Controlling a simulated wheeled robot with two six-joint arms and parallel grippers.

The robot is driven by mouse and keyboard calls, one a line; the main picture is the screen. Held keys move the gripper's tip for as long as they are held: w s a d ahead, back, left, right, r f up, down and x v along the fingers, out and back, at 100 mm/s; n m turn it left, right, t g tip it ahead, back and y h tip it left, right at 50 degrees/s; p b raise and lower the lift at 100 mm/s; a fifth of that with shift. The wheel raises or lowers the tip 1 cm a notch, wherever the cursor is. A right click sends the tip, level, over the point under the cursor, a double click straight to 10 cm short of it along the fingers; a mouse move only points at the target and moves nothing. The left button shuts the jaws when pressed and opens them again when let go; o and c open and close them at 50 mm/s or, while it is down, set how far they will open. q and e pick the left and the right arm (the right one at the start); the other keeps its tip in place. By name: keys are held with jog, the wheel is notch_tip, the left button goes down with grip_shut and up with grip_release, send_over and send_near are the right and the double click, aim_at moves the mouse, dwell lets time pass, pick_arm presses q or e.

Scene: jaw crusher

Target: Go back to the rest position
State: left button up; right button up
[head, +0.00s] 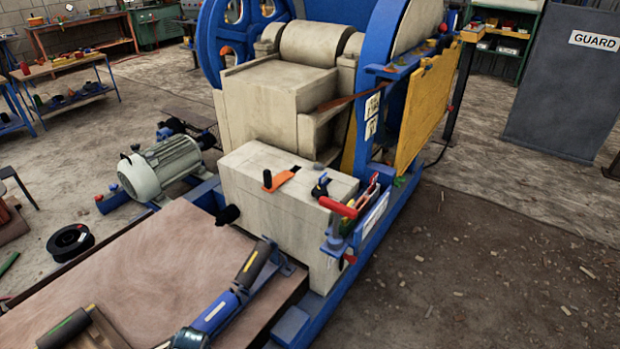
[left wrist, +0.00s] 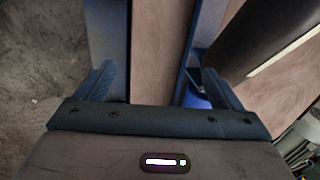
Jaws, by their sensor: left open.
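My left gripper (left wrist: 158,88) shows in the left wrist view with its two dark blue fingers spread wide apart. Nothing is held between them. Beyond the fingers are a brown wooden surface (left wrist: 158,45) and blue bars. A dark cylinder (left wrist: 262,38) with a pale stripe runs across the upper right, close to the right finger. In the head view a long blue and dark form (head: 222,306) reaches over the brown table; I cannot tell whether it is part of my arm. My right gripper is not seen.
The brown tabletop (head: 150,265) fills the lower left. A pale jaw crusher block (head: 265,190) stands just beyond it, with a red-handled clamp (head: 338,207) on its right. A motor (head: 160,167) and a black spool (head: 70,242) are at left. Open floor (head: 480,270) lies at right.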

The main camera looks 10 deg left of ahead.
pick_arm(q)
jog(key=s+d+f+n, duration=0.1)
jog(key=s+d+f, duration=0.1)
jog(key=s+f, duration=0.4)
jog(key=s+d+f+n+h+p, duration=0.1)
jog(key=s+f, duration=0.5)
jog(key=s, duration=0.6)
jog(key=s+d+f+n, duration=0.2)
jog(key=s+f, duration=0.4)
jog(key=s, duration=0.4)
jog(key=shift+d+n+h+p, duration=0.3)
jog(key=shift+d+p, duration=0.05)
jog(key=shift+d, duration=0.25)
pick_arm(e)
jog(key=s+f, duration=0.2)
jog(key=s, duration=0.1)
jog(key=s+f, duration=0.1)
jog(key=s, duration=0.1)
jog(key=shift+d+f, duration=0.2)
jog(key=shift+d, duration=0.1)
